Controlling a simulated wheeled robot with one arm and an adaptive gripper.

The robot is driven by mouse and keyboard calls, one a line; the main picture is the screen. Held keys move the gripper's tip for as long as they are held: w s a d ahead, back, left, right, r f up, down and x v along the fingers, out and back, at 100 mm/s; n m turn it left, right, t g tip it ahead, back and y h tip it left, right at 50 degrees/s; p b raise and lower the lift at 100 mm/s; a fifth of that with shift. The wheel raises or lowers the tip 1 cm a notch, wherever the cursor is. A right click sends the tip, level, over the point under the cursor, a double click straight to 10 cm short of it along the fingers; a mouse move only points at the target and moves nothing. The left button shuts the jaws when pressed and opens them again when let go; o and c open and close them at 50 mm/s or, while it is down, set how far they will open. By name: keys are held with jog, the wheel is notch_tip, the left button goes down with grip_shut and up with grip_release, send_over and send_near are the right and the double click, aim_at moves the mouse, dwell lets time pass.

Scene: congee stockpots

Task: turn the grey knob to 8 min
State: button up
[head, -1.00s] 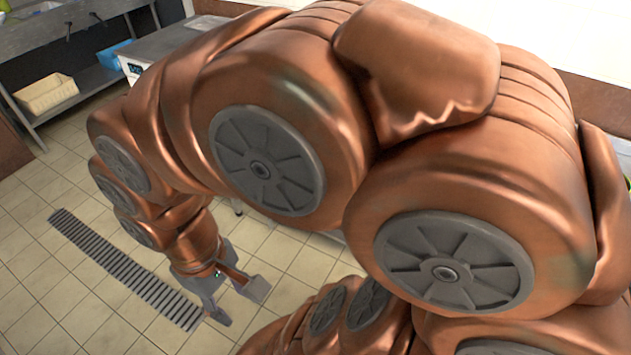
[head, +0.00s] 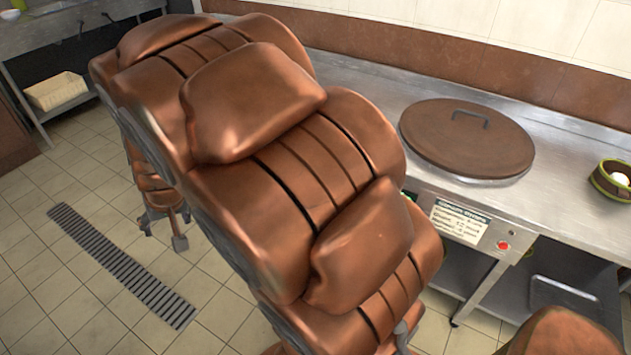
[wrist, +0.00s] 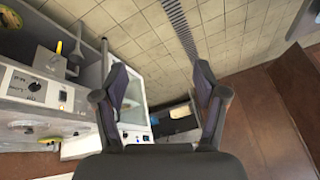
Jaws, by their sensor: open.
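My gripper (head: 163,230) hangs low over the tiled floor at the left in the head view, partly behind my arm. In the wrist view my gripper (wrist: 160,85) has its two fingers spread with nothing between them. A pale control panel (wrist: 50,92) is at the left of the wrist view, apart from the fingers. In the head view, my arm hides part of the counter front, and no grey knob can be made out there.
A steel counter (head: 370,90) holds a brown round lid (head: 465,135) and a green-rimmed bowl (head: 612,180). Its front has a printed label (head: 460,222) and a red button (head: 503,246). A floor grate (head: 120,265) and open tiles lie left. A cream bin (head: 57,92) sits on a shelf.

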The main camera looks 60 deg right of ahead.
jog(key=w+d+f+m+t+h+b, duration=0.1)
jog(key=w+d+f+m+h+b, duration=0.4)
jog(key=d, duration=0.6)
jog(key=w+d+f+m+t+h+b, duration=0.1)
jog(key=w+d+f+t+h+b, duration=0.15)
jog(key=w+d+f, duration=0.75)
jog(key=s+d+f+m+g+h+b, duration=0.1)
jog(key=s+d+f+g+h+b, duration=0.2)
jog(key=d, duration=0.7)
jog(key=s+d+f+m+g+h+b, duration=0.2)
jog(key=s+d+f+g+h+b, duration=0.1)
jog(key=s+d, duration=0.5)
jog(key=s+d+f+m+g+h+b, duration=0.2)
jog(key=s+d+f+g+h+b, duration=0.1)
jog(key=d, duration=1)
jog(key=shift+s+d+h+b, duration=0.25)
jog(key=shift+s+h+b, duration=0.7)
jog(key=shift+s, duration=0.4)
jog(key=shift+f, duration=0.1)
jog(key=shift+c, duration=0.5)
jog(key=c, duration=1.1)
jog(key=shift+o, duration=0.2)
